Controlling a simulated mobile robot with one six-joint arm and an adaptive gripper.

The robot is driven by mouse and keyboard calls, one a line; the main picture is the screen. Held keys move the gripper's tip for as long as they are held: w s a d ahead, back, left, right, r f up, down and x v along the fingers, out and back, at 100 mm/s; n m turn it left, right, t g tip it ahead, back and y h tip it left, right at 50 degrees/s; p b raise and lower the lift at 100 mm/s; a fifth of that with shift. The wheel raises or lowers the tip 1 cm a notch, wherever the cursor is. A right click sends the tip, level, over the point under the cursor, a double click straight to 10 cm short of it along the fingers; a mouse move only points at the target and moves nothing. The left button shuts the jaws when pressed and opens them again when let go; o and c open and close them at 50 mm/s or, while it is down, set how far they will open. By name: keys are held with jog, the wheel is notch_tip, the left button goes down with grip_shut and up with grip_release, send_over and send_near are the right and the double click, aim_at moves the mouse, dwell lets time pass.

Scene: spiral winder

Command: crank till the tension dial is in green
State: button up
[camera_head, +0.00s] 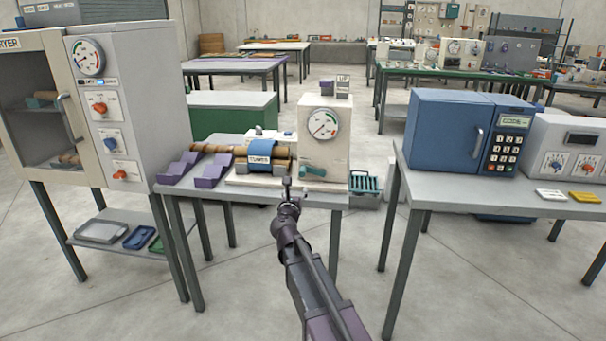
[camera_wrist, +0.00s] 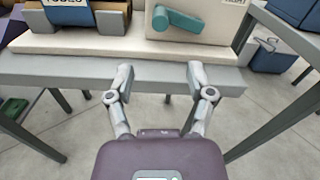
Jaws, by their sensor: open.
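The spiral winder stands on a grey table (camera_head: 325,202) in the middle of the head view. Its cream housing (camera_head: 319,152) carries a round tension dial (camera_head: 323,124) with a coloured scale; the needle's exact place is too small to read. A teal crank (camera_head: 312,171) sits low on the housing's front. The crank also shows at the top of the wrist view (camera_wrist: 178,20). To its left, a roll with a blue band (camera_head: 261,152) lies on the winder's base. My gripper (camera_wrist: 160,75) is open and empty, in front of the table edge and short of the crank, touching nothing.
A dryer cabinet (camera_head: 152,105) with a gauge stands at the left. A blue box with a keypad (camera_head: 440,129) stands on the right table. Purple cradles (camera_head: 212,170) lie left of the winder, and a teal basket (camera_head: 365,184) is at its right. Floor shows between the tables.

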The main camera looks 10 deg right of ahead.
aim_at(302, 174)
jog(key=shift+w, duration=0.1)
jog(key=x, duration=1.3)
jog(key=shift+w+d, duration=0.15)
jog(key=shift+w, duration=0.15)
grip_shut()
jog(key=shift+d, duration=0.1)
